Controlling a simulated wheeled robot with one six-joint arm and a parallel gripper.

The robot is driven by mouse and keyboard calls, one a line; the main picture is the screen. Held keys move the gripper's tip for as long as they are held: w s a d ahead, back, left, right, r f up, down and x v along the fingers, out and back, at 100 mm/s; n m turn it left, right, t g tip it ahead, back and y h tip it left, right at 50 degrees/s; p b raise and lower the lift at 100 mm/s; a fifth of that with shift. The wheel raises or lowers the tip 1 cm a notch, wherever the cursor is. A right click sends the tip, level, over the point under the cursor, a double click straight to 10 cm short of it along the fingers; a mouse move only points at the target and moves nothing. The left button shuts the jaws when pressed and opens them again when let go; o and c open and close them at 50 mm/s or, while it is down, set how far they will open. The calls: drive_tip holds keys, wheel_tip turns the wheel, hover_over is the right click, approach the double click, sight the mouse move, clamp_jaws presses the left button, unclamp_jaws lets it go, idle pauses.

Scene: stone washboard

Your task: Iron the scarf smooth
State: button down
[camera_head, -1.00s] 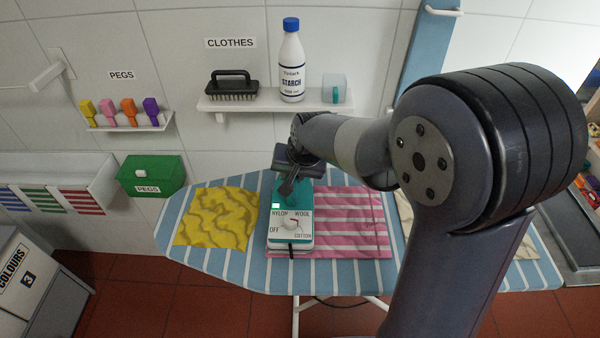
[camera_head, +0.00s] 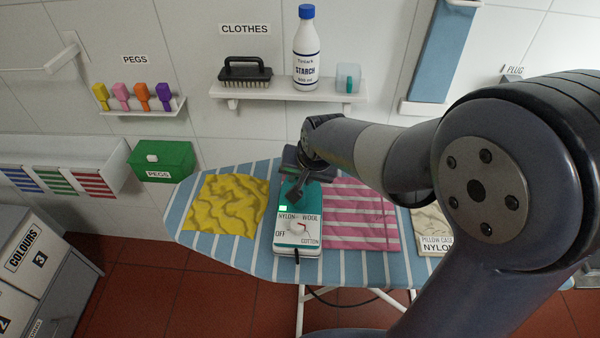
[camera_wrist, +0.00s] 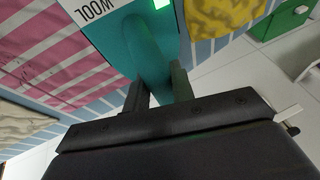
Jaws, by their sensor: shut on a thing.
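The iron (camera_head: 298,232) is teal and white, with a dial marked NYLON, WOOL, COTTON and OFF and a lit green lamp. It is on the board, between a wrinkled yellow cloth (camera_head: 228,204) on the left and a pink-and-white striped cloth (camera_head: 358,217) on the right. No visible label tells which cloth is the scarf. My gripper (camera_head: 294,190) is shut on the iron's teal handle, which also shows in the wrist view (camera_wrist: 150,55). The dial's red mark appears turned towards the WOOL side. The iron's underside is hidden.
The blue-striped ironing board (camera_head: 205,243) bears all this. A beige cloth labelled PILLOW CASE NYLON (camera_head: 432,240) lies at right, partly behind my arm. Above are a shelf (camera_head: 270,91) with a brush and starch bottle, and a green pegs box (camera_head: 165,158). A cord hangs below the board.

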drive_tip(key=shift+d+r+b, duration=0.1)
drive_tip(key=shift+d+b, duration=0.2)
drive_tip(key=shift+d, duration=1.5)
drive_tip(key=d+b, duration=0.4)
drive_tip(key=d, duration=1)
drive_tip(key=shift+d, duration=0.4)
drive_tip(key=shift+f, duration=0.2)
drive_tip(key=shift+r, duration=0.15)
wheel_tip(320, 180, up, 6)
drive_tip(key=p, duration=0.4)
drive_tip(key=shift+p, duration=0.4)
drive_tip(key=shift+w, duration=0.1)
